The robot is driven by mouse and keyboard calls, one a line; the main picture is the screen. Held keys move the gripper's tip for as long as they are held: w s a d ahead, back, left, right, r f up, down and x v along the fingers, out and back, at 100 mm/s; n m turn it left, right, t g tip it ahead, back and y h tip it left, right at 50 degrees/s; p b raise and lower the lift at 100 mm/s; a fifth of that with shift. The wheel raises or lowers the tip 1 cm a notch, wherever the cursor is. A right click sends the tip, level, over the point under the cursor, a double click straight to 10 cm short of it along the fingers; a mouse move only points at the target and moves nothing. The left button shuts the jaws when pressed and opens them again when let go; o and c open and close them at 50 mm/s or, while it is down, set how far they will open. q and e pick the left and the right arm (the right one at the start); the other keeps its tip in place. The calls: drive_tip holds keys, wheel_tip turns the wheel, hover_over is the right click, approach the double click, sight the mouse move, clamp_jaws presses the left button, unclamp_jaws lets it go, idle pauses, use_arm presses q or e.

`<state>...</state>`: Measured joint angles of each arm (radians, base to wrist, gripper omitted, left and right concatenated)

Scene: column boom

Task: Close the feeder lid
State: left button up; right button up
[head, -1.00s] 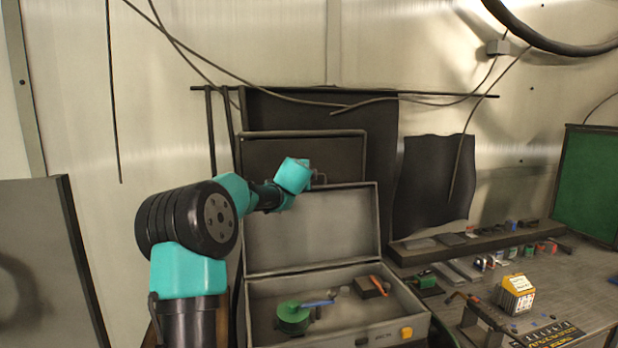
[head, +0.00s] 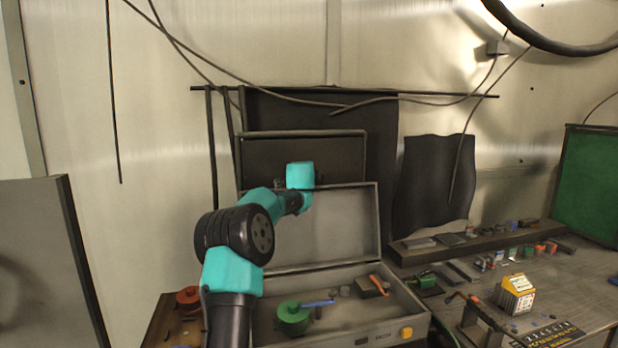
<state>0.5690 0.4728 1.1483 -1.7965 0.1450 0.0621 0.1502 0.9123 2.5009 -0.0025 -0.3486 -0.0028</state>
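The feeder (head: 340,335) is a grey open box on the bench at the bottom centre. Its grey lid (head: 340,228) stands raised, near upright, along the box's back edge. A green round part (head: 292,317), a blue-handled tool (head: 319,303) and an orange-handled tool (head: 378,285) lie inside the box. My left arm rises in front of the box's left side. Its teal wrist end (head: 300,176) is at the lid's top edge, left of the middle. The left gripper's fingers are hidden by the wrist, so contact with the lid cannot be told. My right gripper is out of view.
A dark framed panel (head: 340,150) stands behind the lid. The bench on the right holds a yellow-topped block (head: 515,290) and small parts. A red round part (head: 188,298) sits left of the box. Cables hang on the wall above.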

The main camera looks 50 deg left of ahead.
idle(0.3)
use_arm(q)
clamp_jaws()
idle(0.4)
